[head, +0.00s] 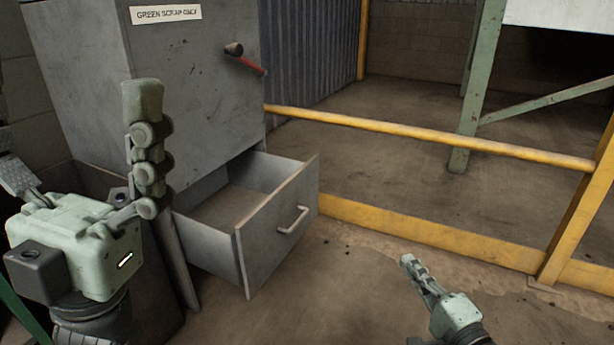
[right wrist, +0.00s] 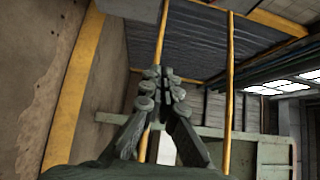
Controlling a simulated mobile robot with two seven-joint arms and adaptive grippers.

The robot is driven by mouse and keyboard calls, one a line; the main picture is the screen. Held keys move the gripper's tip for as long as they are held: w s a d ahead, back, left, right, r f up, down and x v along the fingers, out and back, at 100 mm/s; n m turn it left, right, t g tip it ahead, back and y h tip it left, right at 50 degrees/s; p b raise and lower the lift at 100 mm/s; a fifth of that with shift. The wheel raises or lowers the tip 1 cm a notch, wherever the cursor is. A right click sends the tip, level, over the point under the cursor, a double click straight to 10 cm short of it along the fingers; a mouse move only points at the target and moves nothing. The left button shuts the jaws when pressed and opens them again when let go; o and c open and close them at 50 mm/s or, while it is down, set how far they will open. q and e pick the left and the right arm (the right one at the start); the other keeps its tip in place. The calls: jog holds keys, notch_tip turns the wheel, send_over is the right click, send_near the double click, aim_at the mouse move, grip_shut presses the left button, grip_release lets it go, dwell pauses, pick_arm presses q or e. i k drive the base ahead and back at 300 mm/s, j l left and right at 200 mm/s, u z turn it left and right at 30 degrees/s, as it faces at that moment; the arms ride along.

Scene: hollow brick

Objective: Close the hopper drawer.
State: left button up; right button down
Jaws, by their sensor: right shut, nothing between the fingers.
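The grey hopper (head: 195,85) stands at the left of the head view, with a label reading "GREEN SCRAP ONLY". Its drawer (head: 268,240) sticks out at the bottom, pulled open, with a pale handle (head: 293,220) on its front panel. The visible part of the drawer's inside looks empty. My left gripper (head: 72,150) is open at the left, in front of the hopper, one finger upright and the other cut by the picture edge. My right gripper (head: 411,263) is shut and empty, right of the drawer front and apart from it. Its closed fingers also show in the right wrist view (right wrist: 160,75).
A yellow rail (head: 430,135) runs right from beside the hopper to a yellow post (head: 580,225), with a yellow kerb (head: 430,235) below. A red lever with a dark knob (head: 245,60) juts from the hopper. The floor before the drawer front is clear.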

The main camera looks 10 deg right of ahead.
aim_at(238, 204)
jog(key=i+j, duration=0.15)
jog(key=i, duration=0.4)
jog(key=i+j, duration=0.2)
jog(key=i, duration=0.4)
